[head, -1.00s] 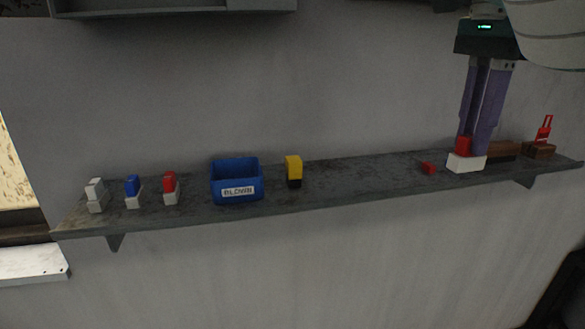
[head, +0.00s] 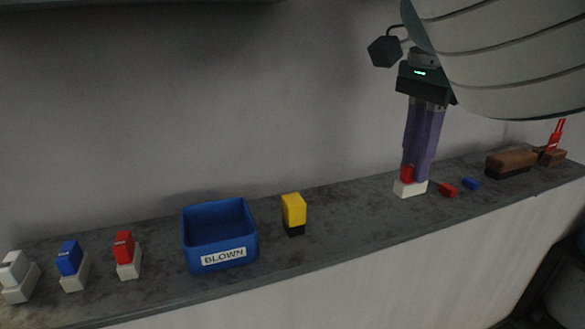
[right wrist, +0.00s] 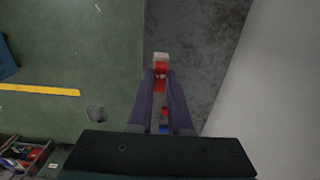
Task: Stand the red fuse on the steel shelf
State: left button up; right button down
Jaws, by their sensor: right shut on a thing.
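My right gripper (head: 416,178) points down and is shut on a red fuse (head: 406,174) with a white base (head: 410,189). The fuse is upright at the level of the steel shelf (head: 345,225); I cannot tell if its base touches the surface. In the right wrist view the red fuse (right wrist: 161,68) shows between the fingertips, with its white base (right wrist: 160,56) beyond them. Another red fuse (head: 124,246) on a pale base stands at the left of the shelf. My left gripper is not in view.
A blue fuse (head: 69,258), a white fuse (head: 14,268), a blue bin marked BLOWN (head: 194,241) and a yellow-and-black block (head: 293,211) stand left. Small red (head: 448,190) and blue (head: 471,184) pieces and a brown block (head: 511,164) lie right. Shelf between yellow block and gripper is clear.

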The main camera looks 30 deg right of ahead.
aim_at(409, 189)
jog(key=shift+f, duration=2.35)
jog(key=c, duration=0.8)
grip_release()
jog(key=shift+c, duration=0.2)
notch_tip(409, 189, up, 12)
jog(key=shift+f+b, duration=0.25)
jog(key=shift+b, duration=0.05)
jog(key=shift+s+d+f, duration=0.1)
jog(key=shift+s+d, duration=0.05)
jog(key=shift+d, duration=0.15)
jog(key=s+d+f+n+t+h, duration=0.1)
jog(key=s+d+f+n+h, duration=0.1)
jog(key=s+f+n+h, duration=0.3)
jog(key=s+d+f+n+t+h, duration=0.1)
jog(key=s+d+f+n, duration=0.2)
jog(key=f, duration=0.4)
jog(key=s+a+f+n+y, duration=0.3)
jog(key=s+a+n, duration=0.3)
jog(key=a, duration=0.4)
jog(key=s+a+f+n+t+y, duration=0.1)
jog(key=s+a+f+n+y, duration=0.2)
jog(key=s+a+n, duration=0.3)
jog(key=a+n, duration=0.1)
jog(key=a, duration=0.3)
jog(key=shift+s+a+t, duration=0.2)
jog(key=shift+a+t, duration=0.1)
jog(key=shift+a, duration=0.1)
